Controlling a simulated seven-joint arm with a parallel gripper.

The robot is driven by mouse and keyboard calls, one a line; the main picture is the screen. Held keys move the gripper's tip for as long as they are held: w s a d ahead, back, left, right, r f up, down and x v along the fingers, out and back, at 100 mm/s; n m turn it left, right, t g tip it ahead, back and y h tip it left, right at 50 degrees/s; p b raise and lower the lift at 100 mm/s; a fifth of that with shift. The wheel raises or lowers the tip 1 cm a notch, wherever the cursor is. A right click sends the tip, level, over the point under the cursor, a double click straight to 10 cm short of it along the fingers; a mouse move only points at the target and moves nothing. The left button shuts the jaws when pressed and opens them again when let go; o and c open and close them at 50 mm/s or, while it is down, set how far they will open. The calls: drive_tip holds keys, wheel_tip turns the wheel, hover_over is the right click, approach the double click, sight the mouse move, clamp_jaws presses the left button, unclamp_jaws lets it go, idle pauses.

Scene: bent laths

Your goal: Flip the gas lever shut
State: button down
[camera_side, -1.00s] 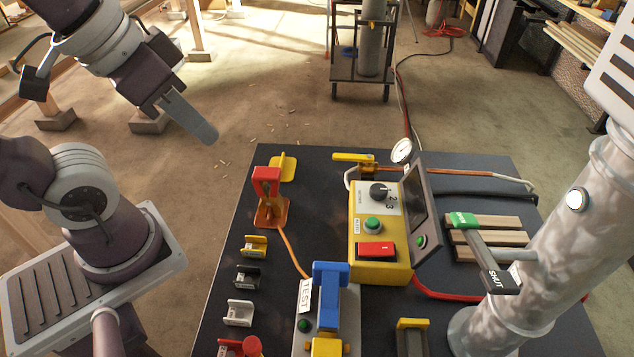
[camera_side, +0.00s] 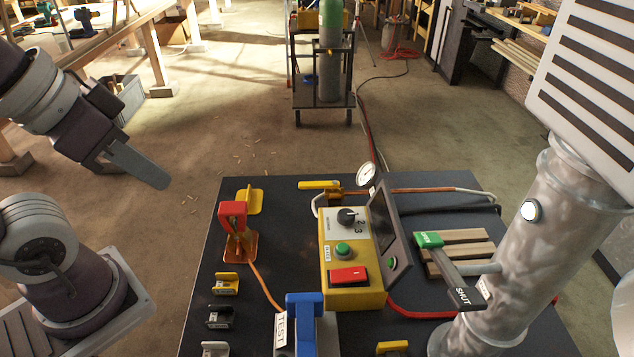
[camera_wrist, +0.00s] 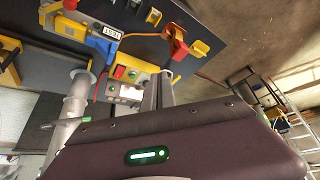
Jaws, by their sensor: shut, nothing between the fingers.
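The yellow lever (camera_side: 318,185) sits on a brass valve at the back of the bench, behind the yellow control box (camera_side: 352,285). It points left, roughly along the pipe (camera_side: 430,190). A pressure gauge (camera_side: 367,173) stands beside it. My gripper (camera_side: 150,172) is shut and empty, raised in the air left of the bench and well apart from the lever. Its fingers also show in the wrist view (camera_wrist: 158,92). I cannot clearly make out the lever in the wrist view.
A grey bar with a green end (camera_side: 430,240) and a black SHUT plate (camera_side: 465,297) lies by wooden slats at right. A red clamp (camera_side: 233,212), a blue TEST fixture (camera_side: 304,310) and a large metal duct (camera_side: 530,240) stand around. A gas bottle (camera_side: 330,70) is behind.

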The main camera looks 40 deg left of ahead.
sight(319, 185)
drive_tip(key=w+f+m+t, duration=0.1)
drive_tip(key=w+f+m, duration=0.3)
drive_tip(key=w+f, duration=0.3)
drive_tip(key=w+d+f+m, duration=0.1)
drive_tip(key=w+f+m, duration=0.2)
drive_tip(key=w+f, duration=0.5)
drive_tip(key=w, duration=0.6)
drive_tip(key=shift+d+f+m+t+y, duration=0.15)
drive_tip(key=shift+f+m+t+y, duration=0.05)
drive_tip(key=shift+m+t+y, duration=0.2)
drive_tip(key=x, duration=1)
drive_tip(key=shift+w+f, duration=0.15)
drive_tip(key=shift+w+a, duration=0.9)
drive_tip(key=shift+a, duration=0.1)
drive_tip(key=shift+w+a, duration=0.35)
drive_tip(key=shift+a, duration=0.05)
drive_tip(key=shift+a, duration=0.1)
